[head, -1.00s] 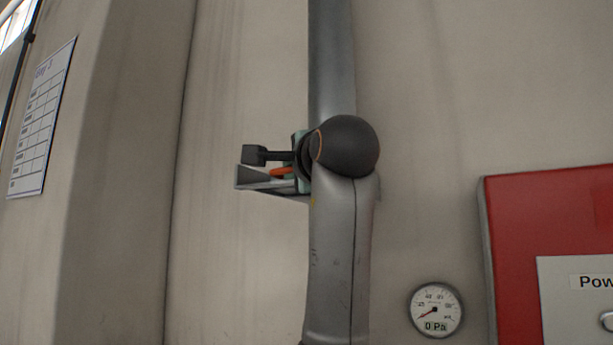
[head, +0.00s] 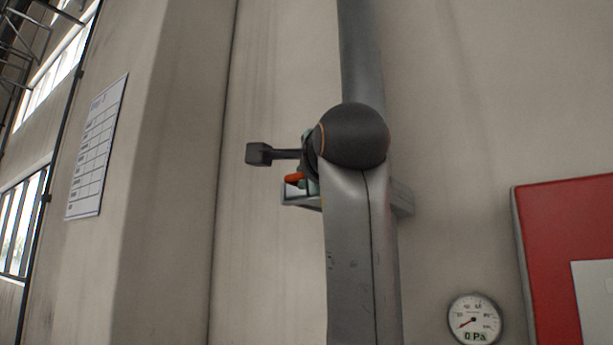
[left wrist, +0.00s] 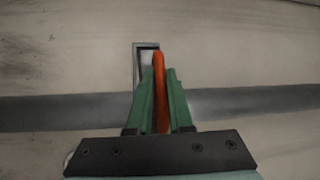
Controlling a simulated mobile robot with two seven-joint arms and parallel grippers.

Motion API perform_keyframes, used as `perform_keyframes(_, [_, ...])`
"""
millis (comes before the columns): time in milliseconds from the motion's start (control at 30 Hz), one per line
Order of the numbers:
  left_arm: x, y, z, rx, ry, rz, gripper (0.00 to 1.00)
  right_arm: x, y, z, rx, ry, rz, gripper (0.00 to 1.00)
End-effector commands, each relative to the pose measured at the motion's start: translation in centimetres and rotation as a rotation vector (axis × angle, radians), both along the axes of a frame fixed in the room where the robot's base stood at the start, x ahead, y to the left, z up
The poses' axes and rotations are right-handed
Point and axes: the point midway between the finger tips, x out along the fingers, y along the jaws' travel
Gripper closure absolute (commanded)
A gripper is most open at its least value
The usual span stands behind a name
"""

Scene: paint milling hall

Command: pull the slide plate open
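The slide plate's orange handle (head: 293,178) shows beside the vertical grey duct (head: 362,50), near the left end of a grey guide frame (head: 301,201). The frame sticks out on both sides of my arm. My left gripper (head: 308,180) is mostly hidden behind my dark round arm joint. In the left wrist view the orange handle (left wrist: 160,90) stands between the green fingers of my left gripper (left wrist: 161,95), which close against both sides of it. The guide frame's end (left wrist: 146,50) lies just beyond. The plate itself is hard to make out. My right gripper is not in view.
A round gauge (head: 474,320) reading 0 Pa is on the wall at lower right. A red panel (head: 565,230) is at the right edge. A paper chart (head: 97,150) hangs at left. The wall left of the frame is clear.

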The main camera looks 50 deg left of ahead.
Motion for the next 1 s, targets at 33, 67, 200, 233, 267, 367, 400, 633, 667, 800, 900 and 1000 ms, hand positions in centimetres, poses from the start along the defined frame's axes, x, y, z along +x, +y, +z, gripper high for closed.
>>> perform_keyframes(33, [-0.1,0.0,-0.2,-0.003,0.000,0.001,0.77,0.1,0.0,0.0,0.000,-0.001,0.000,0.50])
perform_keyframes(67, [-0.1,0.0,-0.1,-0.003,0.000,0.002,0.74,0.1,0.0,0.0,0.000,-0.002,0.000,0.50])
perform_keyframes(200, [0.0,0.0,-0.1,-0.001,0.000,0.000,0.58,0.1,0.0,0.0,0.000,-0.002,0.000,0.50])
perform_keyframes(233, [0.0,0.0,-0.1,-0.001,0.000,0.000,0.55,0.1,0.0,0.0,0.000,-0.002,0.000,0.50])
perform_keyframes(267, [0.0,0.0,-0.1,-0.001,0.000,0.000,0.54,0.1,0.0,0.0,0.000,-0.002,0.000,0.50])
perform_keyframes(367, [0.0,0.0,0.0,0.000,-0.001,0.000,0.54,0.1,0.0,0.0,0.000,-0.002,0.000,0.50])
perform_keyframes(400, [0.0,0.0,0.0,0.000,0.000,-0.001,0.54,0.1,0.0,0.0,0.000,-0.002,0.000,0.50])
perform_keyframes(633, [-0.5,-1.1,-0.3,0.002,-0.003,-0.004,0.54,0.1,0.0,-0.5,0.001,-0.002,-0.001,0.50])
perform_keyframes(667, [-0.7,-1.5,-0.3,0.002,-0.003,-0.004,0.54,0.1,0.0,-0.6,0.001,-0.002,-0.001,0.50])
perform_keyframes(800, [-2.0,-4.0,-0.8,0.003,-0.004,-0.005,0.54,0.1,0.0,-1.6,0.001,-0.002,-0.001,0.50])
perform_keyframes(900, [-3.0,-6.1,-1.1,0.003,-0.003,-0.005,0.54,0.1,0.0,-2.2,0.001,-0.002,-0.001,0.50])
perform_keyframes(1000, [-3.9,-7.9,-1.3,0.002,-0.003,-0.004,0.54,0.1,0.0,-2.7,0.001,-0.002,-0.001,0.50])
